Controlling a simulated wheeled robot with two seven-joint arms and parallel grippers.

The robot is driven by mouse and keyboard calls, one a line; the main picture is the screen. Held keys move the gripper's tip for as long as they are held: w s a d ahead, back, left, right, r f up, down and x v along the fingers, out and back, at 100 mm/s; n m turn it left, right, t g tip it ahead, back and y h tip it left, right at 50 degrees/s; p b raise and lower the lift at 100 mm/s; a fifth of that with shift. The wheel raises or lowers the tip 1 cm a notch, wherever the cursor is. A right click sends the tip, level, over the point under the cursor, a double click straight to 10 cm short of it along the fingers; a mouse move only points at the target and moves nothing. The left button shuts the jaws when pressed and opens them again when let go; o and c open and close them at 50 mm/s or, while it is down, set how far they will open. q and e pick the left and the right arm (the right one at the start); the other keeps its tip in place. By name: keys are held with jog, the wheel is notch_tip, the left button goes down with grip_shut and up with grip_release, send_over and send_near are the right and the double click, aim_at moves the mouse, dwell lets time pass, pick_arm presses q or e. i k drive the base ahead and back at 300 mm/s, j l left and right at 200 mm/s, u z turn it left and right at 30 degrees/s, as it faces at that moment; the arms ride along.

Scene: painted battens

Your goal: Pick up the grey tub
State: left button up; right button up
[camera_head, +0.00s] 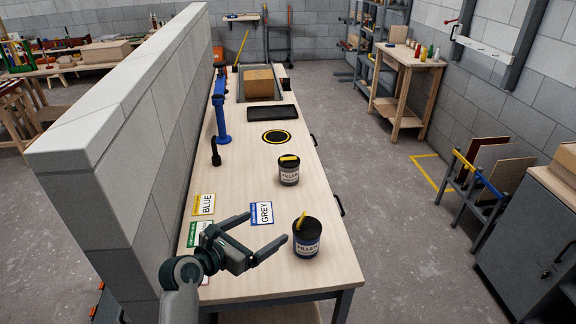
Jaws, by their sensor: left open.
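Two dark tubs with white FILLER labels stand upright on the pale workbench, each with a yellow-handled tool across its top. The farther tub (289,174) has a greyish band, so it looks like the grey one. The nearer tub (306,244) has a bluish band under its label. My left gripper (267,229) is open and empty above the bench. Its fingers point right and away, just left of the nearer tub and nearer to me than the farther tub. My right gripper is out of view.
A block wall (165,110) runs along the left. A black-yellow disc (277,137) and dark tray (272,113) lie farther back.

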aim_at(289, 171)
jog(key=i+j, duration=0.15)
jog(key=i, duration=0.4)
jog(key=i+j, duration=0.15)
jog(key=i, duration=0.4)
